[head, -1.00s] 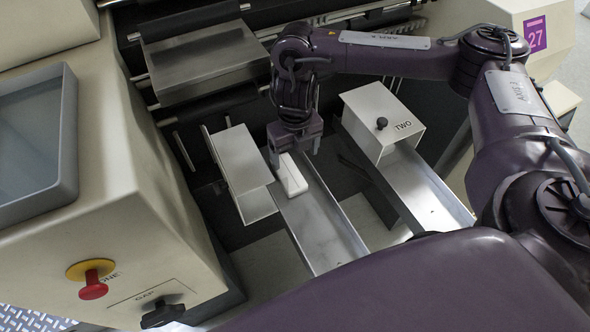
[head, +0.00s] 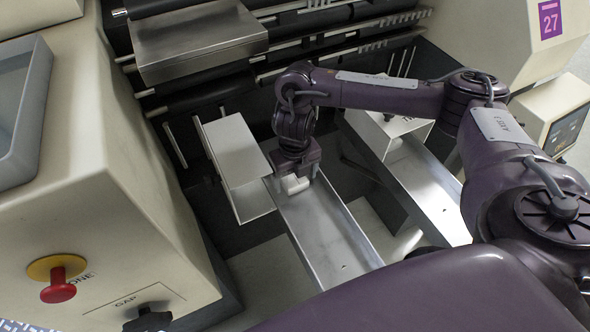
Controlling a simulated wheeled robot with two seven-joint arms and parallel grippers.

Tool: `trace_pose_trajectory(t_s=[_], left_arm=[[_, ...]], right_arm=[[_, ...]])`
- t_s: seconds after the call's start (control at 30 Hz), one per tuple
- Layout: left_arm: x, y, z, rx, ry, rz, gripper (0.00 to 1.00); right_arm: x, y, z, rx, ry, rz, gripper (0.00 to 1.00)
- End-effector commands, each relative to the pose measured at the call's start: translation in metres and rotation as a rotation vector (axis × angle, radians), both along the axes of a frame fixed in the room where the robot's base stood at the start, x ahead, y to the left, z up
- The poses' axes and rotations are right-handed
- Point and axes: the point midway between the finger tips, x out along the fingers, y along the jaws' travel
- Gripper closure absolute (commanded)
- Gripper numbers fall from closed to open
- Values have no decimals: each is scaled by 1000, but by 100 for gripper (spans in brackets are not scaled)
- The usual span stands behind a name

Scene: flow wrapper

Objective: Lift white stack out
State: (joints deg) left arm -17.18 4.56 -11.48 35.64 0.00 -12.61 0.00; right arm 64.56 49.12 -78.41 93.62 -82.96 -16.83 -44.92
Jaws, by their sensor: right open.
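The white stack (head: 296,186) lies at the upper end of the left metal chute (head: 327,222). Only its near part shows, and the rest is hidden under my right gripper. My right gripper (head: 293,177) points down over the stack, with its open fingers at either side of it. Whether the fingers touch the stack cannot be told. My left gripper is not in view.
A pale open-fronted box (head: 237,150) stands close at the left of the chute. A second chute (head: 430,190) with a box (head: 385,130) lies at the right, partly behind my arm. A red stop button (head: 58,286) sits on the left housing.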

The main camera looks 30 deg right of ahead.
Motion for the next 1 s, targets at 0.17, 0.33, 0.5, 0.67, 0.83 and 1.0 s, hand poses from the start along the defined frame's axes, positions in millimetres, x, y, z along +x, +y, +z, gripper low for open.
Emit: trace_pose_trajectory(t_s=[0.17,0.33,0.5,0.67,0.83,1.0], left_arm=[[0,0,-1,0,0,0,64],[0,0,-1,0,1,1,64],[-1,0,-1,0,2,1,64],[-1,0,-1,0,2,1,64],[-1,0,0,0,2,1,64],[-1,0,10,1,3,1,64]], right_arm=[[0,0,-5,1,0,1,20],[0,0,-5,1,-1,1,20],[0,0,-5,1,-1,0,41],[0,0,-5,1,-1,0,62],[0,0,-3,1,-1,0,68],[0,0,8,1,-1,0,68]])
